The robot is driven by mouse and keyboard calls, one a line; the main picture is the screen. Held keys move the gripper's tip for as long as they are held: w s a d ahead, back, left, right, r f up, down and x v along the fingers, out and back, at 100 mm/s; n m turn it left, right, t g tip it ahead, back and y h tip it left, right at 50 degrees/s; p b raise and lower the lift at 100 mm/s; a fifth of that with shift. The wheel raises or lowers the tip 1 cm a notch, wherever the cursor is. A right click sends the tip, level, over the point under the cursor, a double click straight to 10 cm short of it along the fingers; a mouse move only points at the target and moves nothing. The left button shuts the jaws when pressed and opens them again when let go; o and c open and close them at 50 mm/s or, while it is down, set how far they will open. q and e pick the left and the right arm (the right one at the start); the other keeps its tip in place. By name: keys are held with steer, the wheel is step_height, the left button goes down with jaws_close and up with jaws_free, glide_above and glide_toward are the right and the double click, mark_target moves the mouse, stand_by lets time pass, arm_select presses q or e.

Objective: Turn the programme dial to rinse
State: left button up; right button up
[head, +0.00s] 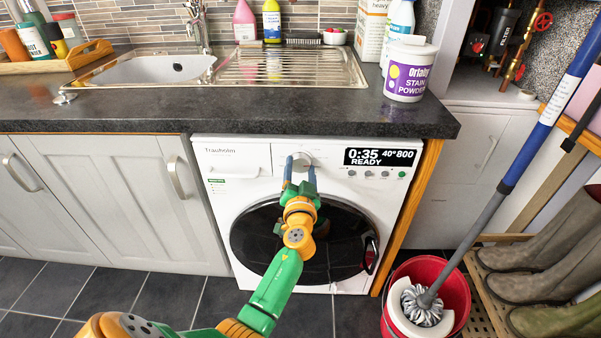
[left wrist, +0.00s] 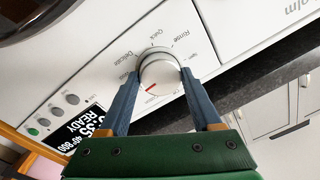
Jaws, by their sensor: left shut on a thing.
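The programme dial (head: 301,158) is a round knob on the white washing machine's (head: 228,186) front panel. My left gripper (head: 299,172) is shut on it, with one blue finger on each side. In the left wrist view the dial (left wrist: 158,73) has a red mark low on its face, pointing to the lower left. The printed word Rinse (left wrist: 181,33) is at the upper right of the dial, beside Quick (left wrist: 157,35) and Delicate (left wrist: 118,57). Another label is partly hidden by the left finger. My right gripper is not in view.
The display (head: 379,157) reads 0:35, READY, 40°, 800, with small buttons below. A dark worktop (head: 250,110) overhangs the machine.

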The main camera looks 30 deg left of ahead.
arm_select(q)
steer(key=m, duration=0.3)
steer(key=shift+m, duration=0.4)
steer(key=m, duration=0.4)
steer(key=shift+t, duration=0.3)
steer(key=m, duration=0.3)
steer(key=shift+m+h, duration=0.3)
steer(key=shift+m, duration=0.1)
steer(key=m+p, duration=0.1)
steer(key=m, duration=0.2)
steer(key=shift+a+m, duration=0.1)
steer(key=shift+m, duration=0.3)
steer(key=m+p, duration=0.1)
steer(key=m, duration=0.2)
steer(key=shift+r+m+h+p, duration=0.1)
steer(key=shift+m+h+p, duration=0.2)
steer(key=shift+m+p, duration=0.1)
steer(key=m+p, duration=0.2)
steer(key=m, duration=0.2)
steer(key=shift+m, duration=0.4)
steer(key=m+p, duration=0.2)
steer(key=m, duration=0.2)
steer(key=shift+s+h, duration=0.1)
steer(key=shift+h, duration=0.2)
steer(key=shift+m+p, duration=0.85)
steer(key=shift+m, duration=0.95)
